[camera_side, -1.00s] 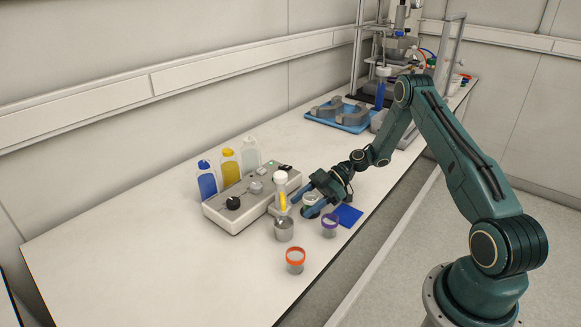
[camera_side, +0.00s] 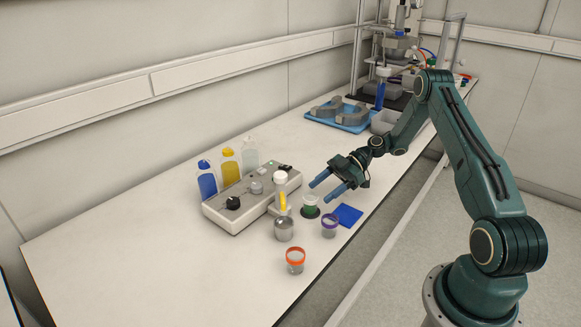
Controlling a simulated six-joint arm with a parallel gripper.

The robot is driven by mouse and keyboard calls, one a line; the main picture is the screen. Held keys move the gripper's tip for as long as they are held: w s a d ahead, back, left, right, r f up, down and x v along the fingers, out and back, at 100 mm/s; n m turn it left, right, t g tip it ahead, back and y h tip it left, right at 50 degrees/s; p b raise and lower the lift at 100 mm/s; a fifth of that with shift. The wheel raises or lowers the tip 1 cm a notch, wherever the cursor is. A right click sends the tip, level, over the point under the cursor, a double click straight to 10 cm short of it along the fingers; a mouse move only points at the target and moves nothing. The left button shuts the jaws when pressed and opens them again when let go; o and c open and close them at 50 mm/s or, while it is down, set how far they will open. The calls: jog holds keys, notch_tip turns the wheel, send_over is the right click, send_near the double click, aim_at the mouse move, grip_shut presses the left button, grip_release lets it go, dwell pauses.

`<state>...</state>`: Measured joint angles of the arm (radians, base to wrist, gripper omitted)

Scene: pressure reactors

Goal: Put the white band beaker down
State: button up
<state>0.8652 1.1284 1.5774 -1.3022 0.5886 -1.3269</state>
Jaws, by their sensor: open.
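The white band beaker (camera_side: 310,205) stands upright on a dark round pad on the bench. It has a white rim band and looks green inside. My gripper (camera_side: 323,190) is open and empty, its two blue fingers pointing left, above and behind the beaker and apart from it in the picture. Nothing is held between the fingers.
A purple-band beaker (camera_side: 330,226) and an orange-band beaker (camera_side: 295,261) stand nearer the front. A metal cup (camera_side: 284,230) is at the left, beside a grey instrument (camera_side: 235,202). A blue square (camera_side: 348,215) lies at the right. The bench's left part is clear.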

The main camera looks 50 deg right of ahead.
jog(key=v, duration=0.7)
dwell(0.5)
jog(key=a+r+m+g+h, duration=0.2)
jog(key=a+r+m+h, duration=0.4)
jog(key=a+r, duration=1.1)
jog(key=s+a+r+m+t+h, duration=0.1)
jog(key=s+a+r+m+h, duration=0.3)
jog(key=s+r, duration=0.5)
jog(key=s+a+f+m+t+h, duration=0.1)
jog(key=s+f+m, duration=0.1)
jog(key=s, duration=1.1)
jog(key=shift+s+m+t+h, duration=0.3)
jog(key=shift+m+t+h, duration=0.1)
jog(key=shift+m, duration=0.4)
jog(key=shift+o, duration=0.4)
